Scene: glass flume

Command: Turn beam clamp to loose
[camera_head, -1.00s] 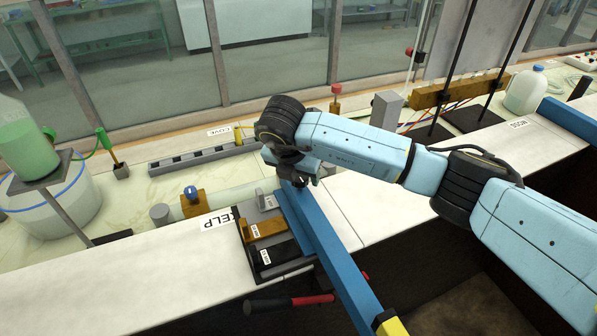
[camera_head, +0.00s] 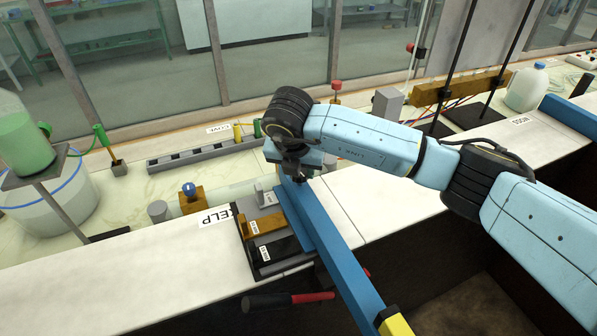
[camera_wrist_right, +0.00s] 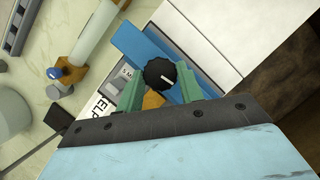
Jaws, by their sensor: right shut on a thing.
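The beam clamp shows in the right wrist view as a black ribbed knob (camera_wrist_right: 159,70) with a pale pointer line, over the blue beam (camera_wrist_right: 150,48). My right gripper (camera_wrist_right: 160,80) has its green fingers on either side of the knob and is shut on it. The knob's markings cannot be read. My left gripper is not in view.
White counter (camera_head: 130,270) is clear.

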